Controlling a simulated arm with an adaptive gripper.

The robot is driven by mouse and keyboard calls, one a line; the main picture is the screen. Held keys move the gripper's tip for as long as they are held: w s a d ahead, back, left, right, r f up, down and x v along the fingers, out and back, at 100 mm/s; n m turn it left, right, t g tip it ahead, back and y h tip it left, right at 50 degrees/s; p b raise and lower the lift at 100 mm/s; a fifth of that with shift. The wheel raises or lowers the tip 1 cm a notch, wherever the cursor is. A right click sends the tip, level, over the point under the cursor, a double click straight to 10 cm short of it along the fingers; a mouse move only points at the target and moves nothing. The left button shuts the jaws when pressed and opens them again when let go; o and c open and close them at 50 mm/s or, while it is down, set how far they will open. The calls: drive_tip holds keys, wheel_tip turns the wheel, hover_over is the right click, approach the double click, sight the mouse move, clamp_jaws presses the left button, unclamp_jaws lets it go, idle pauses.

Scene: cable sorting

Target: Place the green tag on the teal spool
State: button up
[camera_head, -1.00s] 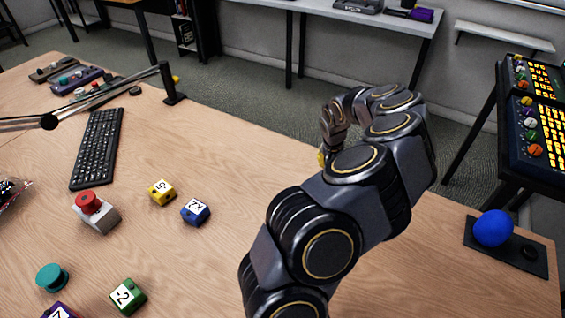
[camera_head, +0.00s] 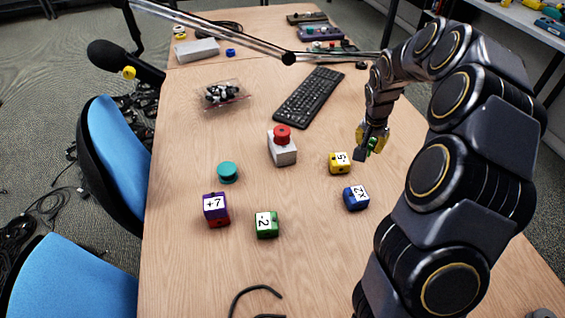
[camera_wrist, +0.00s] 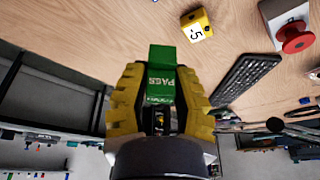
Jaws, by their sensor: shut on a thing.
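The teal spool (camera_head: 227,172) stands on the wooden table, left of the middle in the head view. My gripper (camera_head: 372,139) is above the far right part of the table, well to the right of the spool and apart from it. In the wrist view, my gripper's yellow fingers (camera_wrist: 160,92) are shut on the green tag (camera_wrist: 166,72), which reads "PASS". In the head view, only a small part of the tag (camera_head: 373,147) shows at the fingertips. The spool is not seen in the wrist view.
Numbered yellow (camera_head: 340,163), blue (camera_head: 356,198), green (camera_head: 266,225) and purple-red (camera_head: 216,209) cubes lie nearby. A keyboard (camera_head: 309,97) lies behind.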

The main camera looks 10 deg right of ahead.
drive_tip(key=w+a+f+n+y, duration=0.1)
drive_tip(key=w+a+n, duration=0.15)
drive_tip(key=a, duration=1.25)
drive_tip(key=w+a+f+n, duration=0.1)
drive_tip(key=a+n, duration=0.2)
drive_tip(key=a, duration=1.3)
hover_over(228, 165)
drive_tip(key=shift+t, duration=0.3)
drive_tip(key=f, duration=1)
drive_tip(key=shift+s+a+f, duration=0.1)
drive_tip(key=shift+s+a, duration=0.05)
drive_tip(key=shift+s, duration=0.2)
drive_tip(key=shift+f, duration=1.6)
drive_tip(key=shift+f, duration=0.1)
drive_tip(key=o, duration=0.7)
